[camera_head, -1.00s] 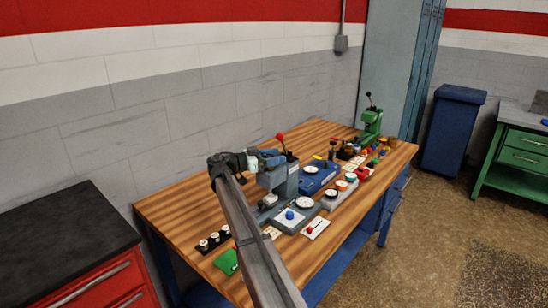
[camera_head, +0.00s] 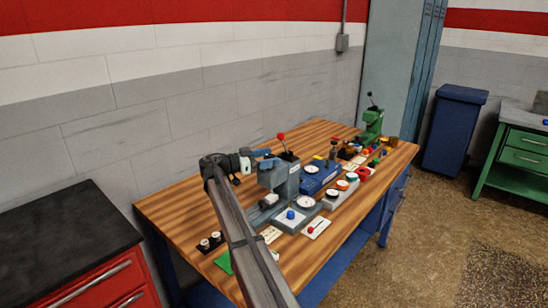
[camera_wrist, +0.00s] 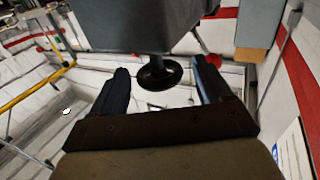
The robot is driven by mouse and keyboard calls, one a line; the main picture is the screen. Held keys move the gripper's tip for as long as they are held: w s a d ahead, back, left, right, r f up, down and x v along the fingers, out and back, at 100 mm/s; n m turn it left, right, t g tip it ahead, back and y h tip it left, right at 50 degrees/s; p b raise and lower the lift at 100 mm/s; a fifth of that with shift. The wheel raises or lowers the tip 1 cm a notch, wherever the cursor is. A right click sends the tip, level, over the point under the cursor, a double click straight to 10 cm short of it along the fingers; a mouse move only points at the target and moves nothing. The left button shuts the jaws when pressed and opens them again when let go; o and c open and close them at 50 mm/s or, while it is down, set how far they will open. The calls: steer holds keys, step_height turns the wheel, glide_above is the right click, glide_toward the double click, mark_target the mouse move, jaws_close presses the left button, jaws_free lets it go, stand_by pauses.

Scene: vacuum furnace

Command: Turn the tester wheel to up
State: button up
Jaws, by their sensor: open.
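The grey bench tester (camera_head: 288,182) stands on the wooden bench, with a red-ball lever (camera_head: 282,136) on top. In the wrist view, a dark round wheel (camera_wrist: 160,74) hangs on a short stem under a grey body (camera_wrist: 140,25). My gripper (camera_head: 266,159) is at the upper left side of the tester, with its fingers pointing toward it. In the wrist view my gripper (camera_wrist: 162,67) is open, one dark finger on each side of the wheel. I cannot tell whether the fingers touch it. The wheel is not distinguishable in the head view.
A panel with a blue knob (camera_head: 291,214) and a dial gauge (camera_head: 306,203) lie in front of the tester. A blue device (camera_head: 318,177) stands to its right, and a green press (camera_head: 373,125) farther back. Bare wood (camera_head: 185,205) lies at the left.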

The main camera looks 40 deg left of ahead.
steer(key=v, duration=1.1)
